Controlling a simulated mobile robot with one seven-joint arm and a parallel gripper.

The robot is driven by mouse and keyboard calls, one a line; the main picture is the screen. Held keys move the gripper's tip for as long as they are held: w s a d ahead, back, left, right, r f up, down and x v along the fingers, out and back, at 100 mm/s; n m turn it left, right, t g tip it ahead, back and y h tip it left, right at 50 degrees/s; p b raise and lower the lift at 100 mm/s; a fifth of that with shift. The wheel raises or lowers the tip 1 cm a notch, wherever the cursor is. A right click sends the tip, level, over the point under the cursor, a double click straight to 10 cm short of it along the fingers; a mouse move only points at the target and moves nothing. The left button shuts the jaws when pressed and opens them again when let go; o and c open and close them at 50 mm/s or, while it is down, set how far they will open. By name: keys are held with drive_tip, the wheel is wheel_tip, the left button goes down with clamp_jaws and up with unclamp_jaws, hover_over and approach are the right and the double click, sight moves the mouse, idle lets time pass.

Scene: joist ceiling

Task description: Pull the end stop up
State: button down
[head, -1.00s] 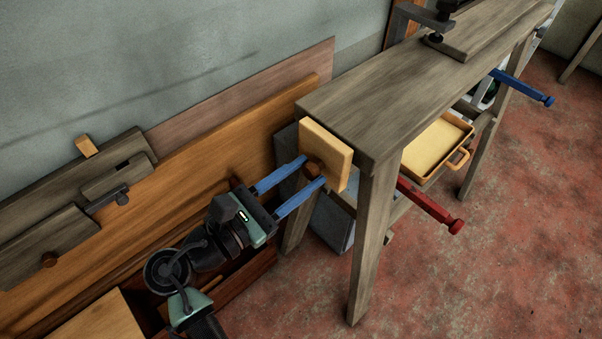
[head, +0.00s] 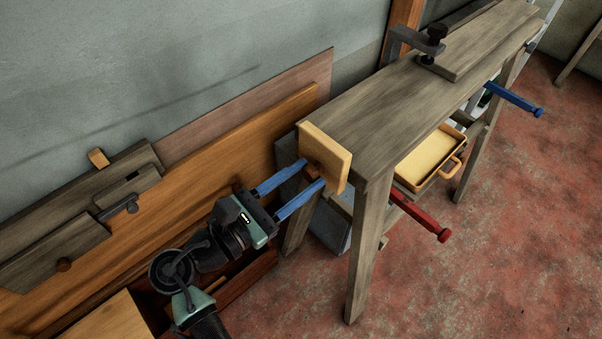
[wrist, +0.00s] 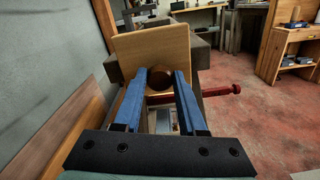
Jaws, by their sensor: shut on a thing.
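The end stop (head: 333,162) is a pale wooden plate against the near end of the grey-brown workbench (head: 400,105). Its top edge stands about at or slightly above the bench top. In the wrist view the plate (wrist: 152,55) fills the upper middle, slightly tilted in the picture. A round brown knob (wrist: 160,80) sticks out of its face. My gripper (head: 312,175) has its two blue fingers on either side of the knob and is shut on it. In the head view the fingers partly hide the knob.
A red-handled bar (head: 420,217) and a blue-handled bar (head: 514,98) stick out from the bench's right side. A clamp (head: 428,48) sits on the bench top. A yellow tray (head: 430,160) is below. Boards (head: 220,145) lean along the wall at left.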

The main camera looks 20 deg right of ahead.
drive_tip(key=shift+r, duration=0.25)
drive_tip(key=c, duration=0.7)
unclamp_jaws()
drive_tip(key=shift+o, duration=1.2)
drive_tip(key=shift+f, duration=0.1)
drive_tip(key=p+v, duration=0.1)
drive_tip(key=v, duration=1.2)
drive_tip(key=shift+p, duration=0.4)
